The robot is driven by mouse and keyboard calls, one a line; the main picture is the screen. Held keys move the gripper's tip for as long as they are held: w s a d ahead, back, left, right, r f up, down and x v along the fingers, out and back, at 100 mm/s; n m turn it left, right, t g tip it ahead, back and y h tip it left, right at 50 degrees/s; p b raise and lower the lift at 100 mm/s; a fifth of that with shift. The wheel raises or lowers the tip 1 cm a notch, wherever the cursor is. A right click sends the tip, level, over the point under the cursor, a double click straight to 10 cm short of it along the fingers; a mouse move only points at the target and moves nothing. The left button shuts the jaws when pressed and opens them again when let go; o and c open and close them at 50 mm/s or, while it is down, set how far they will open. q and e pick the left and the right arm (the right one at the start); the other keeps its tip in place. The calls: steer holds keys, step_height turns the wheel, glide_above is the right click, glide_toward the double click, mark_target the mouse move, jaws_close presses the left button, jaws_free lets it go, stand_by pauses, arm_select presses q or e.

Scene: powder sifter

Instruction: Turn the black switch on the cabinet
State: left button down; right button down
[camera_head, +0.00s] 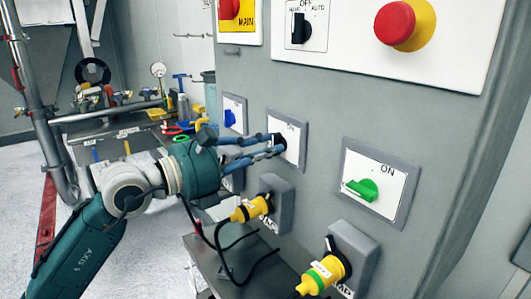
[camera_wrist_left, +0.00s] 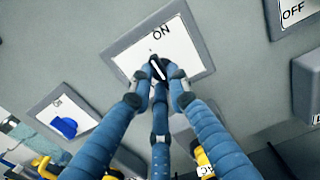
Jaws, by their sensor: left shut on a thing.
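The cabinet (camera_head: 320,125) is grey, with several switch plates on its front. My left gripper (camera_head: 279,145) reaches in from the left, its blue fingers against a white plate in a grey frame (camera_head: 302,146). In the left wrist view, the fingers (camera_wrist_left: 158,85) are shut on a black switch (camera_wrist_left: 157,67) in the middle of this plate, just below the word ON. The fingertips cover much of the switch. In the head view the fingers hide most of it. My right gripper is not in view.
A green switch (camera_head: 362,190) is to the right, a blue switch (camera_head: 230,118) to the left. Yellow plugs (camera_head: 252,208) with black cables stick out below. Above are another black selector switch (camera_head: 301,28) and a red emergency button (camera_head: 396,23).

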arm_select(q)
steer(key=shift+f, duration=0.1)
stand_by(0.3)
steer(key=c, duration=1.7)
jaws_free()
steer(key=shift+o, duration=0.2)
steer(key=v, duration=1.2)
steer(key=shift+d, duration=0.1)
